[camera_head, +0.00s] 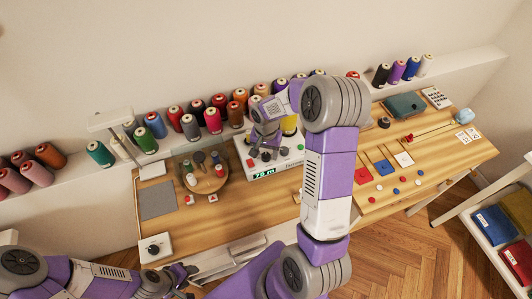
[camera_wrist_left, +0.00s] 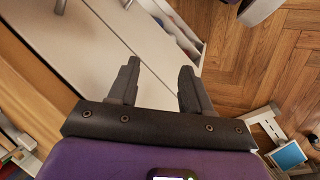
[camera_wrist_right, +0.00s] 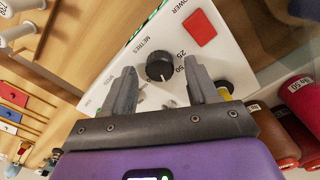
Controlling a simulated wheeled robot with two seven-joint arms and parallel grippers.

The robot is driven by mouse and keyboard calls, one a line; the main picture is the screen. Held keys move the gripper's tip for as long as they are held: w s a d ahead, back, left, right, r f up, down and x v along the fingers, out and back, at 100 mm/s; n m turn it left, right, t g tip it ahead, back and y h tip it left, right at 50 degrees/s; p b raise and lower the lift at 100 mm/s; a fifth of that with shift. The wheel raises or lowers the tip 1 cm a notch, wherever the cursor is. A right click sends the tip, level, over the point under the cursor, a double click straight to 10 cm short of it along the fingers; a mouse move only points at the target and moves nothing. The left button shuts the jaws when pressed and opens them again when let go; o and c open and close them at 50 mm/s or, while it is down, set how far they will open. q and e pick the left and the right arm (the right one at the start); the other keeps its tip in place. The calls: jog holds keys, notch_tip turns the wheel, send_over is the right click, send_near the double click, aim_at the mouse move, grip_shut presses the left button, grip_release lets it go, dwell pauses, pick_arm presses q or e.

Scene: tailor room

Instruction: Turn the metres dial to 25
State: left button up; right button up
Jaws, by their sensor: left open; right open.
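The metres dial (camera_wrist_right: 160,67) is a round black knob on a white sloping machine panel (camera_wrist_right: 225,62), with "METRES", "25" and "50" printed beside it in the right wrist view. A small pale mark shows near its lower edge. My right gripper (camera_wrist_right: 160,73) is open, its fingers on either side of the dial in the picture; contact cannot be told. In the head view the right gripper (camera_head: 266,152) is over the white machine (camera_head: 290,158), hiding the dial. The machine's green display (camera_head: 264,173) seems to read 75 m. My left gripper (camera_wrist_left: 158,80) is open and empty, off the table's front edge.
A red power button (camera_wrist_right: 199,27) is near the dial. Thread spools (camera_head: 190,127) line the shelf behind. A white box with a black knob (camera_head: 155,248) is at the table's front left corner.

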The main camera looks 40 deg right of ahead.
jog(key=shift+f, duration=0.25)
jog(key=c, duration=1)
jog(key=shift+c, duration=0.2)
